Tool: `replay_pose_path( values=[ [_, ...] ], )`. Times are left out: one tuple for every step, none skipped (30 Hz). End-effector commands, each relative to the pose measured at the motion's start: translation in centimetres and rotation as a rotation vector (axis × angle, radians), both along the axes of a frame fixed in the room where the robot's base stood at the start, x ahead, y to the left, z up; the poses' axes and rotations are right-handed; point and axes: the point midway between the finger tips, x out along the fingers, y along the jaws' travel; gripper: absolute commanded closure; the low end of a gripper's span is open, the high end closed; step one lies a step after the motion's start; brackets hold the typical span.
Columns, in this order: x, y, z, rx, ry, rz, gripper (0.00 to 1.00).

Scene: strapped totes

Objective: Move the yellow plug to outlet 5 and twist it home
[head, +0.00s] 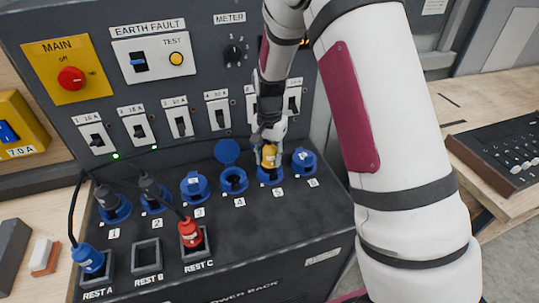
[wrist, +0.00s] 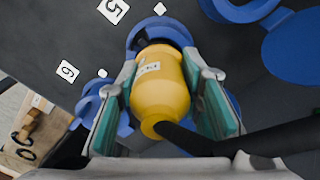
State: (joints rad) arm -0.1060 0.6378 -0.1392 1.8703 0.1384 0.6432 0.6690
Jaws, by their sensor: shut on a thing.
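The yellow plug (head: 269,156) stands upright at outlet 5 (head: 270,178), its lower end within the blue socket ring. In the wrist view the yellow plug (wrist: 158,92) has a small label and a black cable (wrist: 190,140) leaving its near end. My gripper (head: 268,145) is shut on the plug from above. Its two teal-padded fingers (wrist: 162,98) show on either side of the plug's body in the wrist view. The blue ring of outlet 5 (wrist: 150,27) shows just past the plug's far end. The seating depth and twist marks are hidden.
Outlet 4 (head: 233,182) has its lid (head: 228,151) raised. Outlet 6 (head: 304,163) is close on the right. Dark plugs sit in outlets 1 (head: 107,197) and 2 (head: 150,187). A blue plug (head: 88,258) and red plug (head: 190,232) occupy rests A and C; rest B (head: 147,254) is empty.

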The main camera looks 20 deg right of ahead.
Motion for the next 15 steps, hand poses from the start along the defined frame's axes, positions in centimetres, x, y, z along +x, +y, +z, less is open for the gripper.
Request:
replay_pose_path(
  values=[
    [0.01, 0.00, -0.08, 0.000, 0.000, 0.000, 0.99],
    [0.01, 0.00, -0.12, 0.000, 0.000, 0.000, 0.99],
    [0.01, 0.00, -0.18, 0.000, 0.000, 0.000, 0.99],
    [0.01, 0.00, -0.22, 0.000, 0.000, 0.000, 0.99],
    [0.01, 0.00, -0.26, 0.000, 0.000, 0.000, 0.99],
    [0.02, 0.01, -0.31, 0.000, 0.000, 0.000, 0.99],
    [0.02, 0.01, -0.35, 0.000, 0.000, 0.000, 0.99],
    [0.03, 0.00, -0.39, 0.000, 0.000, 0.000, 0.99],
    [0.03, 0.00, -0.45, 0.000, 0.000, 0.000, 0.99],
    [0.03, 0.00, -0.49, 0.000, 0.000, 0.000, 0.99],
    [0.04, 0.01, -0.53, 0.000, 0.000, 0.000, 0.99],
    [0.04, 0.00, -0.58, 0.001, -0.001, 0.000, 0.99],
    [0.04, 0.00, -0.63, 0.001, -0.001, 0.000, 0.99],
    [0.04, 0.00, -0.66, 0.001, -0.001, 0.000, 0.99],
    [0.04, 0.00, -0.72, 0.000, -0.001, 0.000, 0.99]
  ],
)
